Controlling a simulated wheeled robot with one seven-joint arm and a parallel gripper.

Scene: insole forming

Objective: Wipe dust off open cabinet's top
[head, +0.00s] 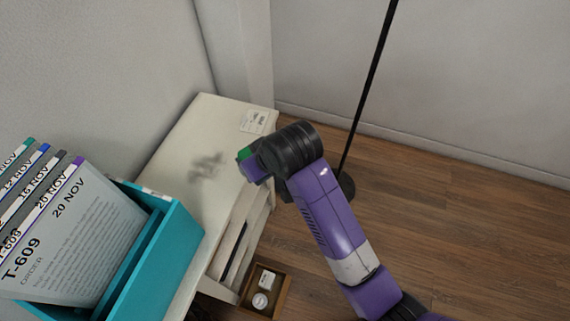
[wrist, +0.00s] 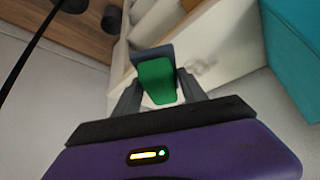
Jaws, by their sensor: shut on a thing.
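The white cabinet top (head: 187,135) runs along the wall, with a grey dust smudge (head: 207,167) near its middle. The smudge also shows in the wrist view (wrist: 204,67). My gripper (wrist: 158,88) is shut on a green and dark blue-grey block-like wiping tool (wrist: 155,80). In the head view the green part of the tool (head: 245,153) shows at the cabinet's right edge, to the right of the dust. My wrist hides much of it there. I cannot tell whether the tool touches the top.
A teal file box (head: 180,240) with several labelled folders stands at the near left. A small label card (head: 258,121) lies at the far right corner of the top. An open wooden drawer (head: 278,296) holds small items below. A black pole (head: 366,95) stands right on the floor.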

